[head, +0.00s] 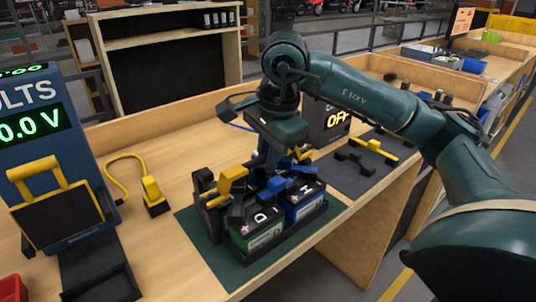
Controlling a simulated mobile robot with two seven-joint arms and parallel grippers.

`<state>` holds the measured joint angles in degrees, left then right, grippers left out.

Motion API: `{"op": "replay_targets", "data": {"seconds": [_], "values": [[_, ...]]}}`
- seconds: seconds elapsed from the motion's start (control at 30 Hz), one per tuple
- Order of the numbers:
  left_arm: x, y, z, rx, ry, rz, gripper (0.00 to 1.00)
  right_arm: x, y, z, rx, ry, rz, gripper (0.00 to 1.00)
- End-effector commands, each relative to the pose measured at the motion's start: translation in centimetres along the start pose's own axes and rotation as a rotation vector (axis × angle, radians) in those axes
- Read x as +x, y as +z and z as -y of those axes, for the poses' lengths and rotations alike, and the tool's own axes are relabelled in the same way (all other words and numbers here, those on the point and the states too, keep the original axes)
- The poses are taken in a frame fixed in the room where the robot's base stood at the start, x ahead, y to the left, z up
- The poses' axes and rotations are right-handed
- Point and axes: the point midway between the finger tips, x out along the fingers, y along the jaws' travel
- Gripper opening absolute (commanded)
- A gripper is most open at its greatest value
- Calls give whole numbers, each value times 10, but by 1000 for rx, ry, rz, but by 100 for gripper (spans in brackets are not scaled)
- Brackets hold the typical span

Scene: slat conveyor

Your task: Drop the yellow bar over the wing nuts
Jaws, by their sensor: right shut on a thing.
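A yellow bar (375,148) lies across black supports on a dark mat at the right, apart from my grippers. Two batteries, one with a green label (258,228) and one with a blue label (306,203), stand side by side in a black tray (277,242). My right gripper (270,166) reaches down over their back edge. It appears shut on a small blue part (277,184), but the grip is largely hidden. Yellow and black clamp-like pieces (231,178) sit at the batteries' left and back. I cannot clearly pick out the wing nuts. My left gripper is not in view.
A meter reading 0.0 V (30,125) stands at the left, with a yellow-handled black box before it. A yellow clip on a cable (152,190) lies beside it. An OFF display unit (335,122) stands behind my right gripper.

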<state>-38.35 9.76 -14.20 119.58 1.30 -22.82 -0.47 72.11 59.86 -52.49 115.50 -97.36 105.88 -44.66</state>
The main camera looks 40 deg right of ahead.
Motion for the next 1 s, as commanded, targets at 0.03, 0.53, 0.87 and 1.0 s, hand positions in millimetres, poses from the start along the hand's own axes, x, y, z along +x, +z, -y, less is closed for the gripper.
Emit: {"op": "replay_targets", "data": {"seconds": [0.03, 0.53, 0.87, 1.0], "values": [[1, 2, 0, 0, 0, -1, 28, 3, 0, 0, 0, -1, 0, 0], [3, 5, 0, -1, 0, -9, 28, 12, 0, -2, 0, -1, 0, 18], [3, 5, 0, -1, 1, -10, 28, 12, 0, -2, 0, 0, 0, 38], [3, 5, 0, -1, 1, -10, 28, 12, 0, -2, 0, 0, 0, 38]]}}
